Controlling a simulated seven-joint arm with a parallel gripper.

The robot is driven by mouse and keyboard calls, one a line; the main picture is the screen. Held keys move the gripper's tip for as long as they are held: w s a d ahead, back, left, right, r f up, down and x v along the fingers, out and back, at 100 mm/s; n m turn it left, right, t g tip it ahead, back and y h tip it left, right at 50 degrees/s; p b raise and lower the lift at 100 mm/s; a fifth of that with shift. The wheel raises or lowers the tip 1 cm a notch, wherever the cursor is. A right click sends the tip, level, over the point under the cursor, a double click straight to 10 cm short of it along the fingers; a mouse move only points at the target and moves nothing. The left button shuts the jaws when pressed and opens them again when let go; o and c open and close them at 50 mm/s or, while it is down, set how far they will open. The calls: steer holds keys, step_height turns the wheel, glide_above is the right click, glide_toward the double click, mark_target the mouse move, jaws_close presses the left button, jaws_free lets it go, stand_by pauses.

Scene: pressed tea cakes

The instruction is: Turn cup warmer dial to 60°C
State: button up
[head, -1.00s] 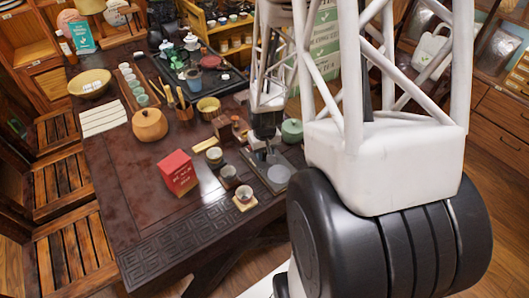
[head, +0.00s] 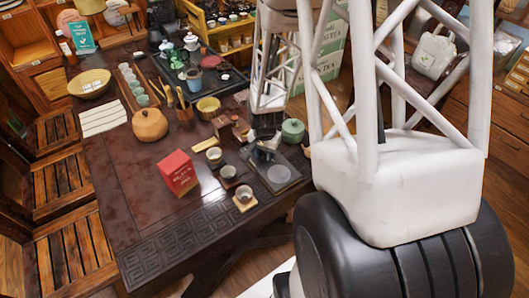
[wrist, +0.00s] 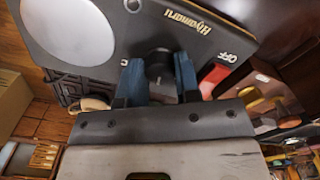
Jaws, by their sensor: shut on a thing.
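The cup warmer (head: 292,183) is a dark flat unit with a pale round heating plate (head: 279,174), near the right edge of the table. In the wrist view its panel (wrist: 110,40) carries gold lettering, and the round heating plate (wrist: 68,25) is at upper left. The dark dial (wrist: 158,66) sits between the two blue fingers of my gripper (wrist: 158,76), which is shut on it. The dial's marking and temperature setting cannot be read. In the head view my gripper (head: 266,143) is low over the warmer, and the dial is hidden there.
A red switch (wrist: 213,76) marked OFF is close to the right finger. In the head view, small cups (head: 229,172), a red box (head: 178,172) and a green lidded pot (head: 292,130) stand near the warmer. The table's front left is clear.

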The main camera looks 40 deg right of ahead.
mark_target(264, 154)
steer(key=shift+m, duration=1.2)
steer(key=o, duration=0.9)
steer(key=shift+r, duration=3.9)
